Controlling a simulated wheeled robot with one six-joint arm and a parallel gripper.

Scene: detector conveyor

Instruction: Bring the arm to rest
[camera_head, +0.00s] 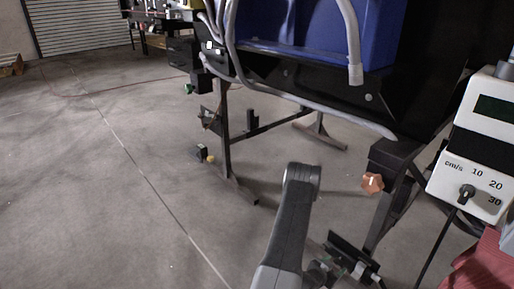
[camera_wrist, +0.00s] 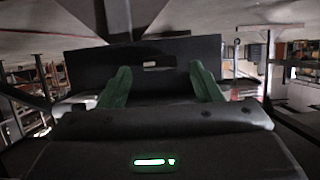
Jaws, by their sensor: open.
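My gripper (camera_wrist: 160,90) shows in the wrist view, with its two green fingers spread apart. Nothing is held between the fingers. A dark flat panel with a small slot stands behind them. In the head view my grey arm link (camera_head: 288,225) rises at the bottom centre, in front of the machine. My gripper cannot be clearly made out in the head view.
A black machine frame with a blue bin (camera_head: 315,35) and grey hoses stands ahead. A white control box (camera_head: 478,150) with a dial is at the right, near an orange knob (camera_head: 372,183). The concrete floor (camera_head: 100,190) at the left is clear.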

